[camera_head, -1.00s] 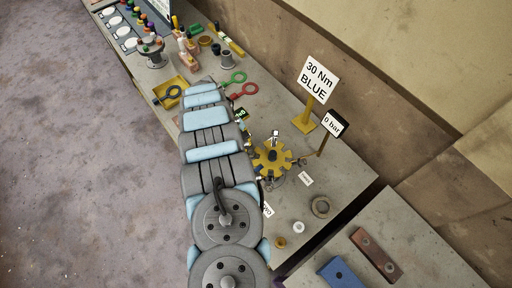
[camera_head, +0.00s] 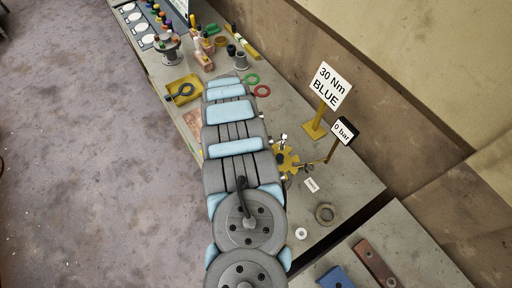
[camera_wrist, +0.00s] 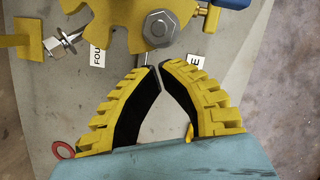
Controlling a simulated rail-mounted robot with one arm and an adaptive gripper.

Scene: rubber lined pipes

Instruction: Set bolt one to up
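A yellow notched flange (camera_wrist: 108,22) fills the top of the wrist view. A grey hex bolt head (camera_wrist: 160,28) sits on its lower edge, just beyond my fingertips. Another silver bolt (camera_wrist: 64,40) sticks out at the left notch. A label reading "FOU" (camera_wrist: 97,54) lies left of the bolt; one ending in "E" (camera_wrist: 195,61) is partly behind the right finger. In the head view my arm covers part of the flange (camera_head: 289,158).
A "30 Nm BLUE" sign (camera_head: 323,84) and a "0 bar" gauge sign (camera_head: 344,131) stand behind the flange. A grey ring (camera_head: 326,214) and a small white ring (camera_head: 301,234) lie in front. Green (camera_head: 252,79) and red (camera_head: 262,91) rings lie farther back.

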